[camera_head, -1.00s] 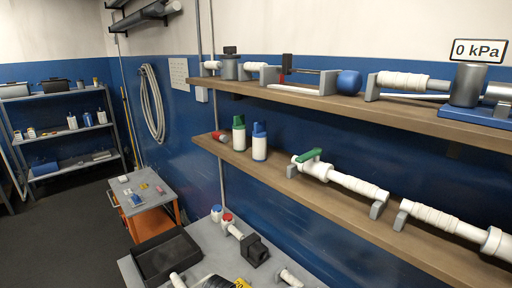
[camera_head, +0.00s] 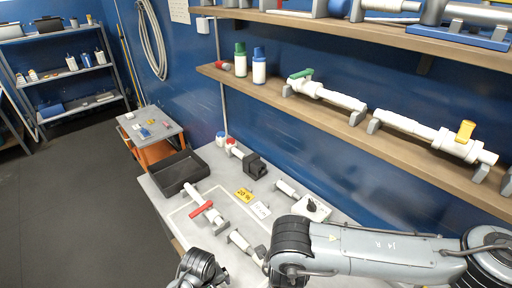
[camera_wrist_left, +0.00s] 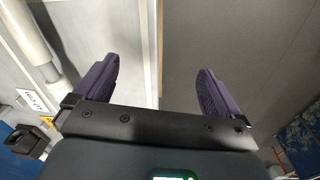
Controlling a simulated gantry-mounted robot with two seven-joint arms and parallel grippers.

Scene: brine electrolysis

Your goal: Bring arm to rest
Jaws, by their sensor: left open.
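My left gripper (camera_wrist_left: 155,88) shows in the left wrist view with its two dark purple fingers spread wide and nothing between them. A pale bench surface lies beyond its left finger and a plain grey-brown area beyond its right finger. In the head view a thick grey arm of mine with a dark joint reaches in from the lower right, above the near end of the bench. Another dark joint of mine shows at the bottom centre-left. My right gripper is not visible.
The grey bench (camera_head: 165,205) holds a black tray (camera_head: 180,170), a red-handled pipe valve (camera_head: 203,208), a yellow tag (camera_head: 244,194) and a black fitting (camera_head: 254,166). A wooden shelf (camera_head: 345,128) carries bottles and white pipes above it. Open floor lies left.

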